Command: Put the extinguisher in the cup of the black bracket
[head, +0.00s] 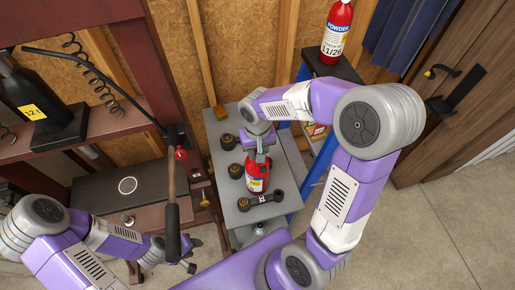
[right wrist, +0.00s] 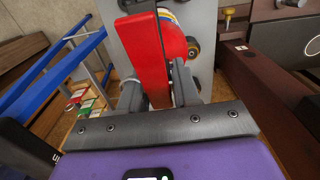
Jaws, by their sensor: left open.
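A red extinguisher (head: 256,183) with a white and yellow label stands on the grey bench top. My right gripper (head: 262,155) is at its top. In the right wrist view the red lever of the extinguisher (right wrist: 146,55) lies between the fingers of my right gripper (right wrist: 158,88), with a finger against each side. My left gripper (head: 190,256) is open and empty at the lower left, beside a hanging dark lever (head: 172,225).
A second red extinguisher (head: 337,28) stands on a dark stand (head: 328,66) at the back. Several small brass-and-black parts and a black link (head: 262,201) lie on the bench (head: 226,212). A dark red press frame (head: 120,122) fills the left. The floor at right is clear.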

